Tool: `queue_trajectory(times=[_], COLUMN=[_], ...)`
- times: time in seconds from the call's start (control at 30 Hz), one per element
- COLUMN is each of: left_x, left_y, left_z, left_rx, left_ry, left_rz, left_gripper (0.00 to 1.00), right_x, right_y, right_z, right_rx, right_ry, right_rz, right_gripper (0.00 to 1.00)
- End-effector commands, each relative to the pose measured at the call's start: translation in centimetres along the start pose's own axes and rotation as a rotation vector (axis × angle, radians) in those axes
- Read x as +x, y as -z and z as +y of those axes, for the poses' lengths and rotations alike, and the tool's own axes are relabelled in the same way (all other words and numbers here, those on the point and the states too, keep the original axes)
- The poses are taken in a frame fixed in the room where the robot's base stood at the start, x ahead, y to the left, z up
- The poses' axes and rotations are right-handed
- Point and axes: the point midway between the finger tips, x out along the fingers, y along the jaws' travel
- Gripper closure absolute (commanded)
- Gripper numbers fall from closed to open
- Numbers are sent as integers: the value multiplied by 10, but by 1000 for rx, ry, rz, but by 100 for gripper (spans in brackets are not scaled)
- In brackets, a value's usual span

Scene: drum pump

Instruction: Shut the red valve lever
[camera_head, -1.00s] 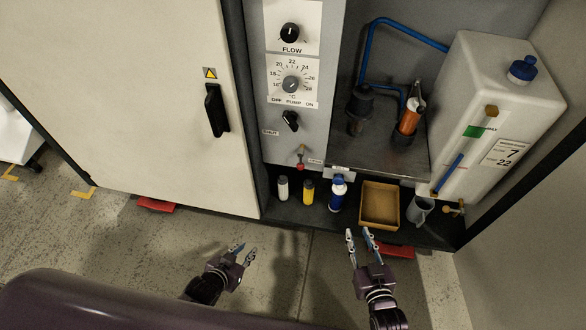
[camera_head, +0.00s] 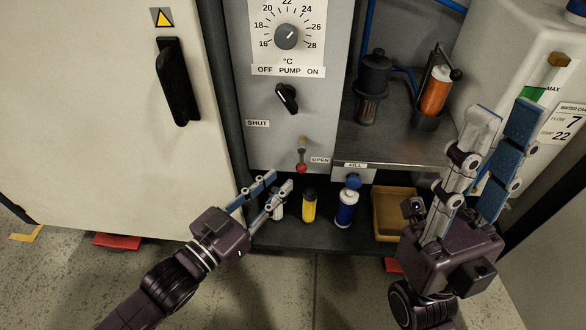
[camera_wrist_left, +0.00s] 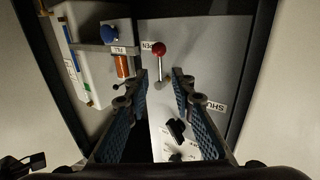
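The red valve lever (camera_head: 302,164) is on the lower part of the grey control panel, its red knob hanging down below its brass pivot, between the SHUT label at its left and the OPEN label at its right. In the left wrist view the red knob (camera_wrist_left: 159,48) shows ahead, roughly between my finger lines. My left gripper (camera_head: 278,187) is open and empty, a little below and left of the knob, apart from it. My right gripper (camera_head: 503,118) is open and empty, raised in front of the white tank at the right.
The pump switch (camera_head: 287,98) and temperature dial (camera_head: 287,37) sit above the lever. A yellow bottle (camera_head: 309,206), a blue-and-white bottle (camera_head: 347,205) and a tan bin (camera_head: 390,212) stand on the low shelf. A cabinet door handle (camera_head: 177,82) sticks out at the left.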

Motion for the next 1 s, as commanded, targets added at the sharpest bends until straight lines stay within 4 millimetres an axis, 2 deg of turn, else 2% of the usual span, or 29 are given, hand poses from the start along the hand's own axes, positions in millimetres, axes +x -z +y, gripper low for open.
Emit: queue_trajectory(times=[0.6, 1.0], left_x=[70, 76], left_y=[0, 1], left_z=[0, 0], left_rx=[0, 0], left_ry=[0, 0], left_rz=[2, 0], left_gripper=[77, 77], right_x=[10, 12], right_y=[-2, -4], right_z=[-2, -2], right_rx=[-9, -10], right_ry=[29, 32], right_rz=[69, 69], right_gripper=[72, 72])
